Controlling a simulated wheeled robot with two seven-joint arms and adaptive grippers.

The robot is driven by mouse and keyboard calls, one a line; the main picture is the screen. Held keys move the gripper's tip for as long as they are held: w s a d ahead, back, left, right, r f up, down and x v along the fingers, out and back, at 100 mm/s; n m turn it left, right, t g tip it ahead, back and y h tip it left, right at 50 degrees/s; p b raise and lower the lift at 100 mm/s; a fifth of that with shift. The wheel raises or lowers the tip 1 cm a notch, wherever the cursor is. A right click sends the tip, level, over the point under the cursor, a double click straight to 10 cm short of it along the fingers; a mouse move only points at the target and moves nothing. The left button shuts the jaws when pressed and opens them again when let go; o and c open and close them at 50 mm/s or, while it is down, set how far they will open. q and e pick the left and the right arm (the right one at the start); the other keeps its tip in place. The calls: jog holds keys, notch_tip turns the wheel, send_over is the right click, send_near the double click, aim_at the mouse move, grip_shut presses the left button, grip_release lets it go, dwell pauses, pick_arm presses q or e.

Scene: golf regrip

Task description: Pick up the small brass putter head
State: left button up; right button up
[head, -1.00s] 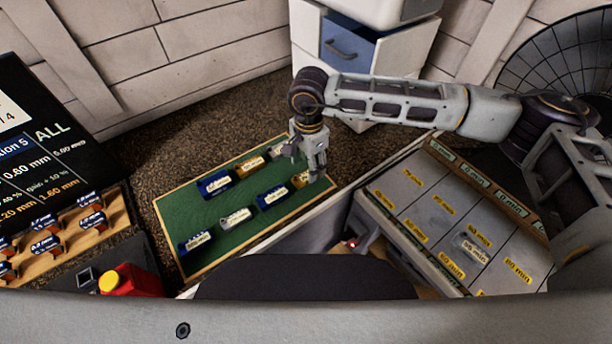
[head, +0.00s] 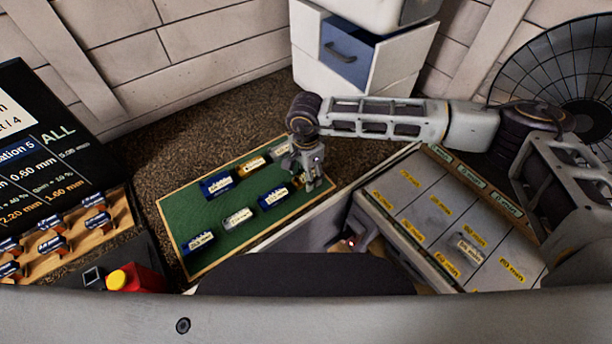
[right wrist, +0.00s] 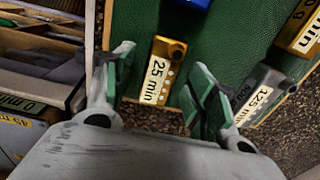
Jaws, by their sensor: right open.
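A small brass putter head (right wrist: 166,62), labelled "25 min", lies on the green mat (right wrist: 140,22) in the right wrist view. My right gripper (right wrist: 162,66) is open, with one finger on each side of this head; I cannot tell whether they touch it. In the head view my right gripper (head: 307,184) is low over the right end of the mat (head: 205,255) and hides most of this head (head: 297,181). Another brass head (head: 252,166) lies at the mat's back edge and shows at the upper right of the wrist view (right wrist: 301,30). My left gripper is out of view.
Blue heads (head: 216,186) and silver heads (head: 238,218) share the mat; a silver one (right wrist: 264,92) lies right of my fingers. A grey compartment tray (head: 400,190) with yellow labels is at right.

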jog(key=shift+f, duration=0.15)
dwell(0.3)
grip_shut()
notch_tip(320, 180, up, 10)
jog(key=b, duration=0.2)
dwell(0.8)
dwell(0.3)
